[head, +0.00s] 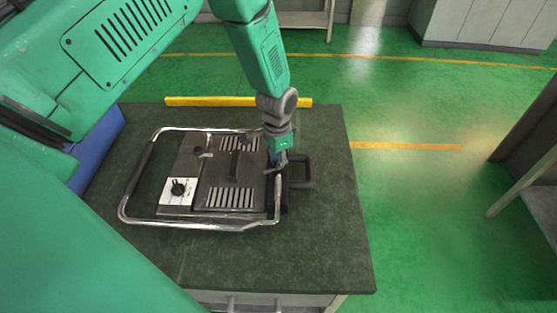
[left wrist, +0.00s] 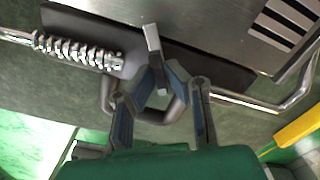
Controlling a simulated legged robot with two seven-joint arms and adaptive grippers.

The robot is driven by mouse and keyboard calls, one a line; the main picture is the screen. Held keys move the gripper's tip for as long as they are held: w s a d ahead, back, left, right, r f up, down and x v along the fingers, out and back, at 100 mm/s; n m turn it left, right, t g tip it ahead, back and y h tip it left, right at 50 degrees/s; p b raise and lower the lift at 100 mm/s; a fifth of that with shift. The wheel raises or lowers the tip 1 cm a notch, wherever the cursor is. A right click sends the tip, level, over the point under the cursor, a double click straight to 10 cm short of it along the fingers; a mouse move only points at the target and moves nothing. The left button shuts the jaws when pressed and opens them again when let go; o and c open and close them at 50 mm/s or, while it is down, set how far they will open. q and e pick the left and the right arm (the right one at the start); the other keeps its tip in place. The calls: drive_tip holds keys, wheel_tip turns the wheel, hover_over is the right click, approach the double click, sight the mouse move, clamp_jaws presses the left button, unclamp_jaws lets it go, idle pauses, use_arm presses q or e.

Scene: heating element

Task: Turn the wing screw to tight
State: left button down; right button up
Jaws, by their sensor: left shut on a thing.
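The heating element (head: 232,181) is a dark metal unit with slotted vents, lying inside a bent chrome tube frame (head: 200,226) on the table. My left gripper (head: 276,166) reaches down from above to its right edge. In the left wrist view, the fingertips of my left gripper (left wrist: 155,78) close together on the wing screw, whose flat silver wing (left wrist: 153,42) stands up past the tips. The screw's lower part is hidden by the fingers. A dark loop handle (left wrist: 106,94) passes behind the fingers. My right gripper is out of view.
The dark green table (head: 325,240) has free room in front and at right. A yellow bar (head: 235,101) lies along its back edge. A black handle (head: 309,172) sticks out right of the unit. A coiled spring (left wrist: 75,52) sits near the fingers. A blue box (head: 98,150) stands left.

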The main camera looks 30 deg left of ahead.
use_arm(q)
drive_tip(key=m, duration=0.6)
drive_tip(key=shift+w+a+r, duration=0.1)
idle(0.6)
drive_tip(key=c, duration=1.6)
unclamp_jaws()
drive_tip(key=shift+c, duration=0.2)
drive_tip(key=shift+r, duration=0.2)
wheel_tip(320, 180, up, 12)
drive_tip(key=shift+f, duration=0.25)
